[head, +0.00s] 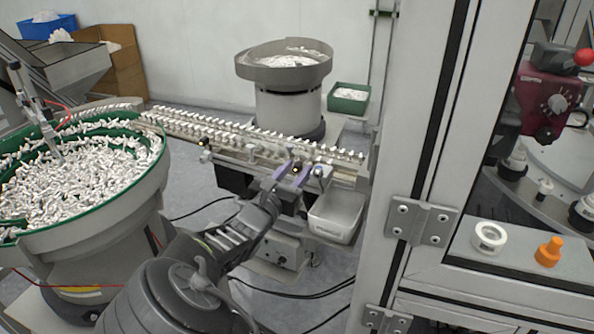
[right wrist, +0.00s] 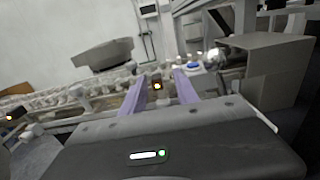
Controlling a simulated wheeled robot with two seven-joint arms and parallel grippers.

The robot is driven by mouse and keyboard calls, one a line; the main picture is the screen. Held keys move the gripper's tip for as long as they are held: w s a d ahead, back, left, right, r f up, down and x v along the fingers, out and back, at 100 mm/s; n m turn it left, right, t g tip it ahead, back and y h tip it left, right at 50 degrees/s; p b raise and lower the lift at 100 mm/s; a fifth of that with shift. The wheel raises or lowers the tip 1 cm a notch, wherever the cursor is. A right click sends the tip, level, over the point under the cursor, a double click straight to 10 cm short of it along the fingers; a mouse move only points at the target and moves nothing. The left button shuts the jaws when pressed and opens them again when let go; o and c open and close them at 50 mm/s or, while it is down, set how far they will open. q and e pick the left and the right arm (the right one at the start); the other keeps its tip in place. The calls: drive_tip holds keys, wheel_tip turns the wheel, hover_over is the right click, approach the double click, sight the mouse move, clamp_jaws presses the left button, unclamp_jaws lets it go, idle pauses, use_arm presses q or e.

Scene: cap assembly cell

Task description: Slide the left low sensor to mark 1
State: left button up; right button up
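My right gripper (head: 292,173) has purple fingers and reaches the front side of the linear feeder rail (head: 215,128) in the head view. In the right wrist view the fingers (right wrist: 159,80) stand apart, with a small dark sensor with a lit orange spot (right wrist: 157,87) between them. Gaps show on both sides of it, so the gripper is open. I cannot tell which is the left low sensor. Mark 1 is not readable. My left gripper is not in view.
A bowl feeder (head: 150,185) full of white parts stands at the left. A second bowl (head: 285,75) stands behind the rail. A grey bin (head: 335,222) hangs right of the gripper. A framed cell post (head: 425,150) bounds the right side.

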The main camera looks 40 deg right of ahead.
drive_tip(key=v, duration=0.7)
drive_tip(key=shift+s+a, duration=0.1)
idle(0.4)
